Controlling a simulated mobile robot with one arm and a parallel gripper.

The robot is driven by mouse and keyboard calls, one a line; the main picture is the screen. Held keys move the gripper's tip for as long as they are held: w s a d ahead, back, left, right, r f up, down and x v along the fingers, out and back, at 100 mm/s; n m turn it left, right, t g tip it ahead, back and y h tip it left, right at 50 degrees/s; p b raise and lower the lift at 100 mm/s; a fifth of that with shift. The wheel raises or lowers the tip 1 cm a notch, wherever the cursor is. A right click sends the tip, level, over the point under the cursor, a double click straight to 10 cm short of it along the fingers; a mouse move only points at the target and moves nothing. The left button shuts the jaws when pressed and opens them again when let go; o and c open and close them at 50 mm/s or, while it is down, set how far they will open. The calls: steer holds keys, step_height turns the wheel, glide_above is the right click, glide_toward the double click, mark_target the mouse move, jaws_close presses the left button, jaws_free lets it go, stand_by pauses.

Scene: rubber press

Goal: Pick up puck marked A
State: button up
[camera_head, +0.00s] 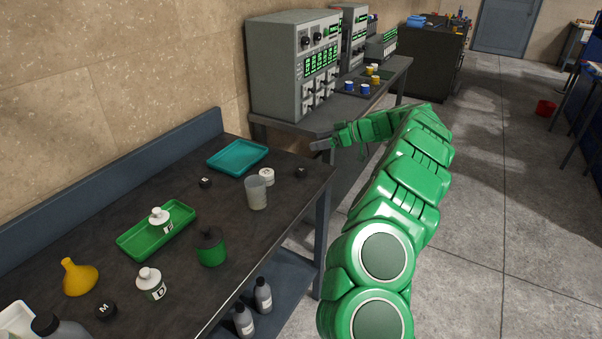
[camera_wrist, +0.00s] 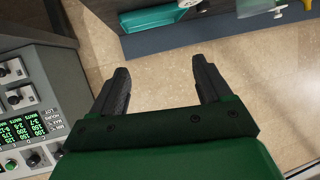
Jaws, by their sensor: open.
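Three small black pucks lie on the dark workbench (camera_head: 185,275) in the head view. The nearest puck (camera_head: 106,310) bears a white M. One far puck (camera_head: 205,182) lies left of the clear beaker, and another far puck (camera_head: 301,172) lies near the bench's right edge. Their marks are too small to read, so I cannot tell which is A. My gripper (camera_head: 320,145) is beyond the bench's far right corner, apart from the pucks. In the wrist view my gripper (camera_wrist: 162,68) is open, with nothing between its fingers.
A clear beaker (camera_head: 256,194), a teal tray (camera_head: 222,158), a green tray (camera_head: 130,246) with a bottle, a green container (camera_head: 211,250) and a yellow funnel (camera_head: 80,279) crowd the bench. A grey instrument (camera_head: 285,75) stands beyond; it is close on the left in the wrist view (camera_wrist: 35,110).

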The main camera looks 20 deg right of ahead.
steer(key=d, duration=0.2)
glide_toward(303, 169)
steer(key=shift+w+a+f+t, duration=0.1)
steer(key=shift+a+f+t, duration=0.35)
steer(key=shift+f, duration=0.3)
steer(key=shift+a+r+x, duration=0.1)
steer(key=shift+r+x, duration=0.05)
steer(key=shift+x, duration=1.8)
steer(key=shift+a+r+x, duration=0.1)
steer(key=shift+a+x, duration=0.05)
steer(key=shift+x, duration=1.85)
steer(key=shift+d, duration=0.1)
steer(key=shift+c, duration=0.3)
steer(key=c, duration=1.1)
steer(key=shift+o, duration=0.2)
steer(key=shift+r, duration=0.15)
